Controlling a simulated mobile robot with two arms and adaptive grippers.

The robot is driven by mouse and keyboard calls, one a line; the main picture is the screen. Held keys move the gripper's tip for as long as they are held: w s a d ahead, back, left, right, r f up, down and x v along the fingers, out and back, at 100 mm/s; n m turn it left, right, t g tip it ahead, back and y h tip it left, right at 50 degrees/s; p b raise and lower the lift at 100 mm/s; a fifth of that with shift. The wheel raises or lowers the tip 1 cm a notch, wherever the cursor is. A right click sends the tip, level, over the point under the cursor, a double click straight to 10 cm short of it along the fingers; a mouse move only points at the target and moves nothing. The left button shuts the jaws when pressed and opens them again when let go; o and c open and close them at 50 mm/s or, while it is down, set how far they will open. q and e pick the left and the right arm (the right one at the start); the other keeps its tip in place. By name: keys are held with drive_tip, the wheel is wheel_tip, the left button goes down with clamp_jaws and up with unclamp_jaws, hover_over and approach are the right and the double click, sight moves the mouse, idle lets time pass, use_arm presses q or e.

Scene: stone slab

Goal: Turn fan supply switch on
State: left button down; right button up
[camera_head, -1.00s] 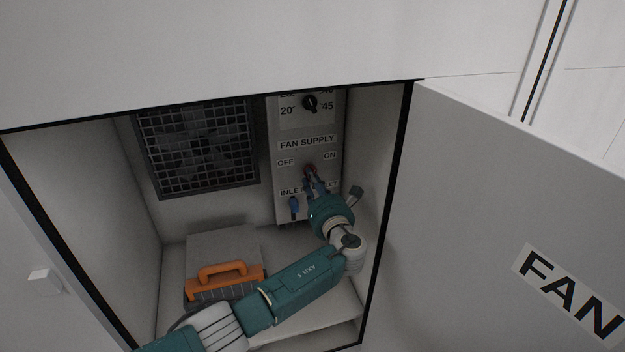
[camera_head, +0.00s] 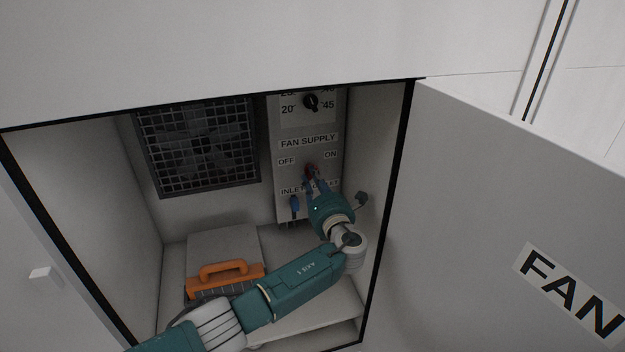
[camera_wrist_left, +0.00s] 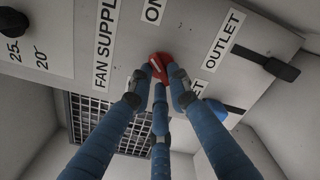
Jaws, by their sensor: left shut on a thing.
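The red fan supply switch (camera_head: 311,169) sits on the grey control panel (camera_head: 283,214), below the FAN SUPPLY label and between OFF and ON. It also shows in the left wrist view (camera_wrist_left: 158,66). My left gripper (camera_head: 312,179) reaches into the cabinet from below. Its blue fingers (camera_wrist_left: 157,84) are shut on the red switch, one on each side and a third below. The fingertips partly hide the switch, so I cannot tell exactly which way it points. My right gripper is not in view.
A black dial (camera_head: 310,102) is above the switch. A blue inlet connector (camera_head: 294,206) is below it, by the INLET and OUTLET labels. A grilled fan (camera_head: 200,146) is on the back wall. The FAN door (camera_head: 480,220) is open at right.

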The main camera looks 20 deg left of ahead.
use_arm(q)
drive_tip(key=c, duration=1.6)
unclamp_jaws()
drive_tip(key=shift+c, duration=0.2)
drive_tip(key=v, duration=0.7)
drive_tip(key=shift+s+d, duration=0.2)
drive_tip(key=shift+s, duration=0.05)
drive_tip(key=shift+f, duration=0.1)
